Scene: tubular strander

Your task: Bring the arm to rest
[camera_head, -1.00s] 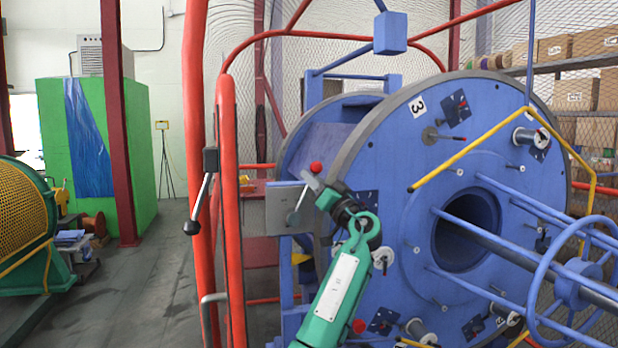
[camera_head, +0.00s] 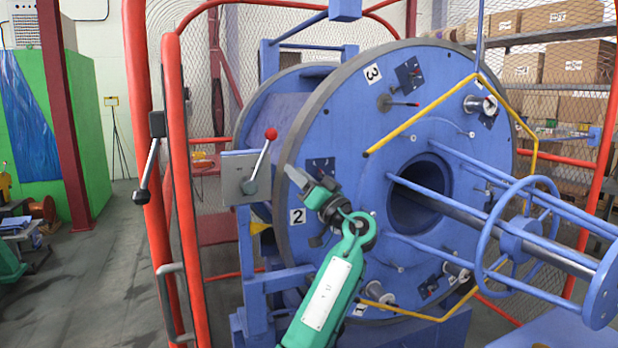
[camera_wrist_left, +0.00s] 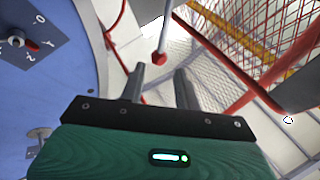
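My left arm (camera_head: 335,285), green with a white panel, comes up from the bottom of the head view. Its gripper (camera_head: 291,174) is in front of the blue disc, just right of and below the red-knobbed lever (camera_head: 262,158). The lever stands tilted up on a grey plate (camera_head: 234,178) and is apart from the gripper. In the left wrist view the two grey fingers (camera_wrist_left: 160,73) are spread with nothing held between them. The lever's red knob (camera_wrist_left: 159,58) shows just beyond the fingertips. My right gripper is not in view.
The large blue disc (camera_head: 340,130) with pins and a handwheel (camera_head: 520,240) fills the right. Red guard tubes (camera_head: 175,200) with a black-handled lever (camera_head: 148,170) stand left of it. Shelves with boxes (camera_head: 570,65) are behind.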

